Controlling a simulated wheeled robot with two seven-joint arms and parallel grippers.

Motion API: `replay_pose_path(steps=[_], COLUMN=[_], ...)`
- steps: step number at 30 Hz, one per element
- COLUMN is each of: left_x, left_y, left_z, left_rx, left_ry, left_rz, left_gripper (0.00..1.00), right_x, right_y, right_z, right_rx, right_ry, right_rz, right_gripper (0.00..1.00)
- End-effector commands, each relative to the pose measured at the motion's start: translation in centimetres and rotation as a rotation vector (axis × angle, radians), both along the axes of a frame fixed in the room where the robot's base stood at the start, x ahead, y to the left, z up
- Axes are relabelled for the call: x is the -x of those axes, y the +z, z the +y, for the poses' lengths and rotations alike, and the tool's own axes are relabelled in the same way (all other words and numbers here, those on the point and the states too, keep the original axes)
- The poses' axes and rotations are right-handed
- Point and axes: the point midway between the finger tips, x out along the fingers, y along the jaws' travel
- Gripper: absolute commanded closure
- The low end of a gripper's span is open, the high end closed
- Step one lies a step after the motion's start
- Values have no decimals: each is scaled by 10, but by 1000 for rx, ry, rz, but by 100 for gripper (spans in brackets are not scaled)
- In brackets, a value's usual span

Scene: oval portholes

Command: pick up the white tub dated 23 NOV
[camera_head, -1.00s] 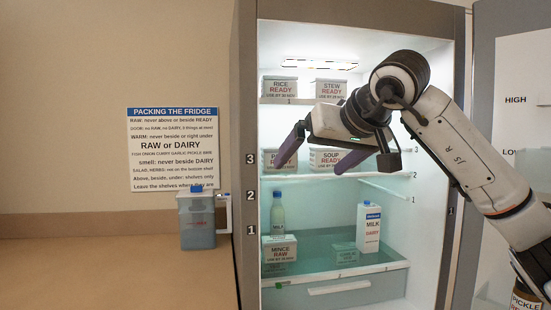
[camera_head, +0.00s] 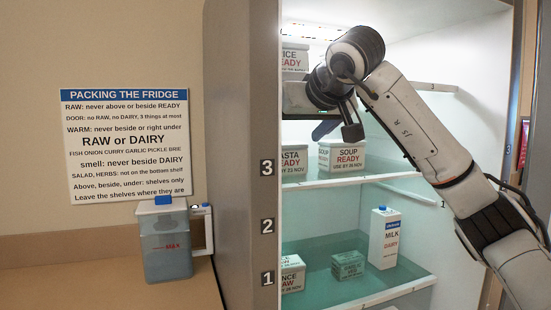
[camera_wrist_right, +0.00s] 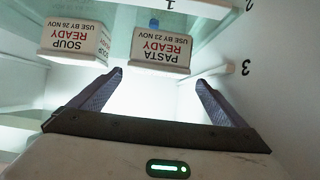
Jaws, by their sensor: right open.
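My left gripper is not in view.
A SOUP READY tub (camera_head: 343,157) stands right of the pasta tub, and also shows in the wrist view (camera_wrist_right: 75,43). A RICE tub (camera_head: 294,57) is on the shelf above. Milk (camera_head: 384,238) stands below. The fridge side wall (camera_head: 240,150) is close on the left.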

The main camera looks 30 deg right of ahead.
Motion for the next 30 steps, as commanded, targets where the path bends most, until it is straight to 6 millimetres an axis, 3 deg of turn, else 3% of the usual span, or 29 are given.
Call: replay_pose_path(steps=[18,26,30], left_x=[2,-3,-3], left_y=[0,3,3], left_z=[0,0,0], left_rx=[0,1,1], left_ry=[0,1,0], left_rz=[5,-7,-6], left_gripper=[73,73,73], right_x=[-56,-59,-59], right_y=[-44,-46,-46], right_z=[-16,-17,-17], right_rx=[-2,0,0], right_ry=[0,1,1], right_rz=[2,-1,0], right_gripper=[5,5,23])
